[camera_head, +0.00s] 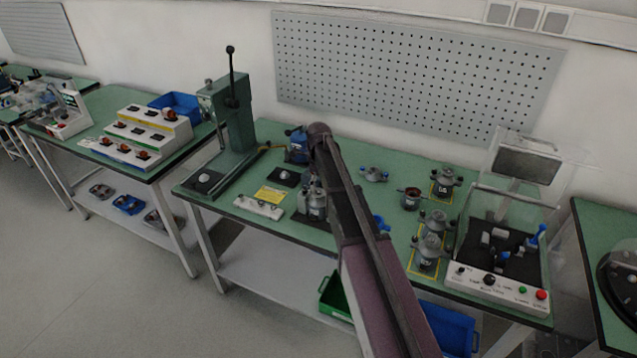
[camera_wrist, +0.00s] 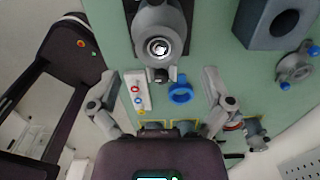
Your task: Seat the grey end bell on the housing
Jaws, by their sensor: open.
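The housing (camera_wrist: 160,25) stands on a dark fixture on the green bench, with a grey round top and a bright centre in the wrist view. It also shows in the head view (camera_head: 317,208), partly behind my arm. I cannot tell whether that top is a separate end bell. A grey end bell with blue-tipped lugs (camera_wrist: 294,68) lies apart on the bench; it also shows in the head view (camera_head: 374,174). In the head view my arm hides most of the gripper.
A blue ring (camera_wrist: 181,94) and a white block with coloured rings (camera_wrist: 137,92) lie near the housing. A blue device (camera_head: 298,146) stands behind it, a green lever press (camera_head: 231,120) to the left. Several grey motors (camera_head: 430,250) and a test box (camera_head: 497,283) are to the right.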

